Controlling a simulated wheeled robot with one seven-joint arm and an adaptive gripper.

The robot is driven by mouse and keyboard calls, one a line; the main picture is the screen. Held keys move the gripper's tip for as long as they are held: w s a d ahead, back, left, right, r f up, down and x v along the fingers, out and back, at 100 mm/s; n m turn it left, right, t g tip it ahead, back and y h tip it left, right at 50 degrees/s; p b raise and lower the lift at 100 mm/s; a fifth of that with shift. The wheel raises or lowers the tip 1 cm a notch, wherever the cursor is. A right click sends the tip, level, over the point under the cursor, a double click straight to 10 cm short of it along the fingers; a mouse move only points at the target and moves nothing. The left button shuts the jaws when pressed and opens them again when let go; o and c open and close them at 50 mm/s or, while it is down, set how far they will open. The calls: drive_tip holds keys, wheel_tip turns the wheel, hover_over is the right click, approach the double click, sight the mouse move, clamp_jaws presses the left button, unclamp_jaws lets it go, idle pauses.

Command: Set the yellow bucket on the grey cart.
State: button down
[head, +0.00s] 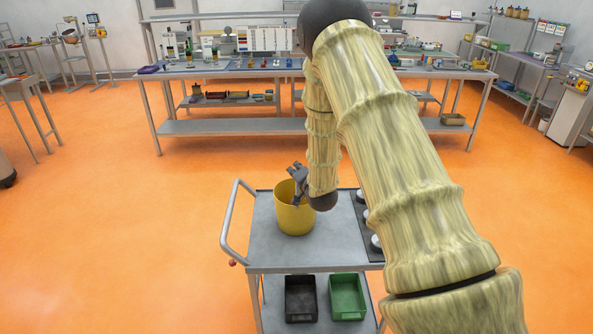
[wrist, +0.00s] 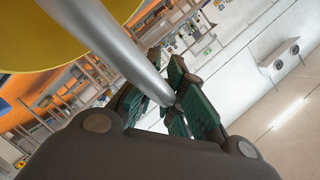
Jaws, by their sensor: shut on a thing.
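The yellow bucket (head: 293,218) appears upright over the left part of the grey cart's (head: 325,248) top. I cannot tell for certain whether its base touches the cart or hangs just above it. My gripper (head: 297,187) is at the bucket's rim, with my arm coming in from the right. In the wrist view my gripper (wrist: 175,105) is shut on a grey bar, which looks like the bucket's handle, and the yellow bucket (wrist: 35,35) fills the upper left. My arm hides part of the cart's right side.
A dark strip (head: 358,207) with several round pale pieces lies on the cart's right side. A black bin (head: 300,300) and a green bin (head: 346,297) are on its lower shelf. The cart top left of the strip is mostly bare. A long workbench (head: 230,128) stands behind.

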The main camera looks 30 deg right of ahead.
drive_tip(key=shift+r, duration=0.1)
drive_tip(key=c, duration=2)
unclamp_jaws()
drive_tip(key=o, duration=0.5)
drive_tip(key=shift+c, duration=0.2)
